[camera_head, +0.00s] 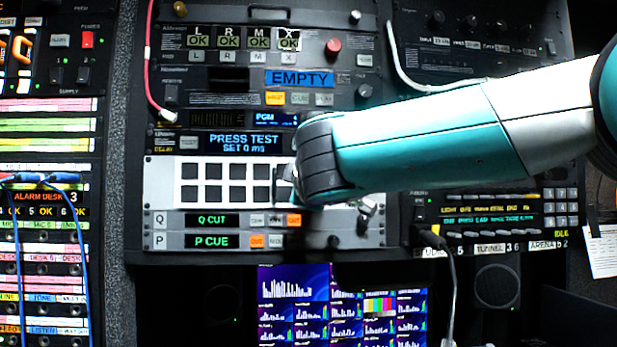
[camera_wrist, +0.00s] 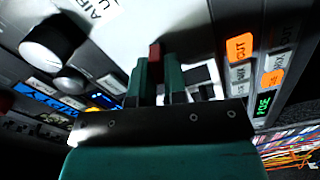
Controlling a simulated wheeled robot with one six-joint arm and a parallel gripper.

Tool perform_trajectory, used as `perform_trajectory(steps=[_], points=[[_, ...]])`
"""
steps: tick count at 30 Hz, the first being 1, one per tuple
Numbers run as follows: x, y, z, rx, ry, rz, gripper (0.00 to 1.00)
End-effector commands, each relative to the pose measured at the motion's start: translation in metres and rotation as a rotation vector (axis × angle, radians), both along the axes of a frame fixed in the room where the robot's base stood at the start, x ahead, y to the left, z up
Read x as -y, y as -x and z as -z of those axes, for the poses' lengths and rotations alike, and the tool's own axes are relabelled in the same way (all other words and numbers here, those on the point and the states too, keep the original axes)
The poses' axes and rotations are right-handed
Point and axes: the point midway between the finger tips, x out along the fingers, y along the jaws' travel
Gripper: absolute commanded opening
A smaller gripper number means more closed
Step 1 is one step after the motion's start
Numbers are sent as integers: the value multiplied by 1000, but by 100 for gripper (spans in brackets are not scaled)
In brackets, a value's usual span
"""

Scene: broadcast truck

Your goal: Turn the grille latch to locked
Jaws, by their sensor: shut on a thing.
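The white grille (camera_head: 203,184) with rows of dark square openings sits in the middle of the rack in the head view. My gripper (camera_head: 288,182) is at its right end and hides what lies behind it there. In the wrist view my gripper (camera_wrist: 157,72) has its two green fingers close together around a small dark red piece (camera_wrist: 154,53), which I take to be the grille latch. Its turn angle cannot be made out. Part of the white grille (camera_wrist: 203,75) shows just right of the fingers in the wrist view.
A black knob (camera_wrist: 50,40) stands out at left in the wrist view. A cable (camera_head: 452,290) hangs at lower right. Blue cords (camera_head: 80,240) hang at left.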

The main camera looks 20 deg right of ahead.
Motion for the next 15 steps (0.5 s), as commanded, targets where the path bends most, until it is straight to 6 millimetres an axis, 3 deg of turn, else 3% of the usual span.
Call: perform_trajectory(steps=[15], points=[[-1,0,3,-54,272,-2,0]])
